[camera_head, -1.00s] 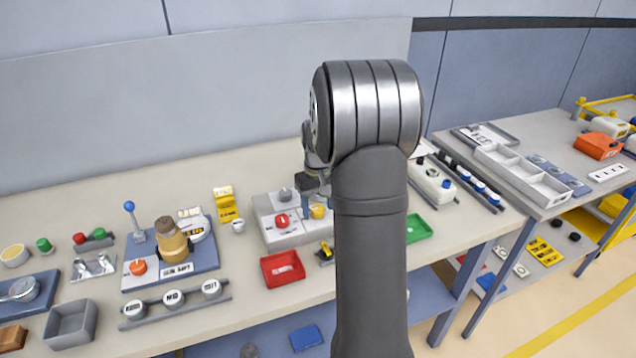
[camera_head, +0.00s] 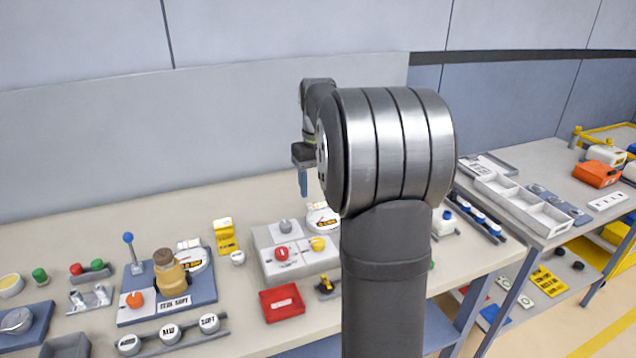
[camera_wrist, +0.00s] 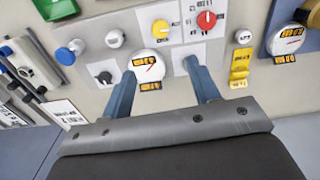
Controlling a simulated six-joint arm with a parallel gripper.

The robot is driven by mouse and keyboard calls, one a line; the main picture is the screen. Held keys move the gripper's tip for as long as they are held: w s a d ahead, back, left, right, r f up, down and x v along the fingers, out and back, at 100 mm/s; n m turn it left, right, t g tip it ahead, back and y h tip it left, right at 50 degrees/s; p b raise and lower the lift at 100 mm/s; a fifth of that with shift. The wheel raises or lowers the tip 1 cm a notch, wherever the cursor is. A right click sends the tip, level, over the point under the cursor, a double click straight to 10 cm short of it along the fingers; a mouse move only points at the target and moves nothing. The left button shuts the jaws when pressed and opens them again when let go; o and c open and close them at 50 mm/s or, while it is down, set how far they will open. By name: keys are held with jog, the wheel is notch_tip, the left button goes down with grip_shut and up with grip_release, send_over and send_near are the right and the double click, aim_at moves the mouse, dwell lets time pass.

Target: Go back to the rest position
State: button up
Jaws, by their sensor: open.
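My gripper (camera_head: 303,184) is raised above the back of the bench, over the grey control box (camera_head: 265,262). In the wrist view my gripper (camera_wrist: 158,70) shows two blue fingers spread apart with nothing between them. The box carries a red knob (camera_head: 281,253), a yellow knob (camera_head: 318,243) and a grey knob (camera_head: 285,226). My arm hides part of the bench to the right of the box.
A red tray (camera_head: 282,303) lies in front of the box. A divided white tray (camera_head: 520,200) is on the right table. The air around my gripper looks clear.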

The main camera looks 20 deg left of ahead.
aim_at(318, 241)
dwell(0.4)
notch_tip(318, 241, down, 18)
jog(key=shift+r, duration=0.25)
dwell(0.3)
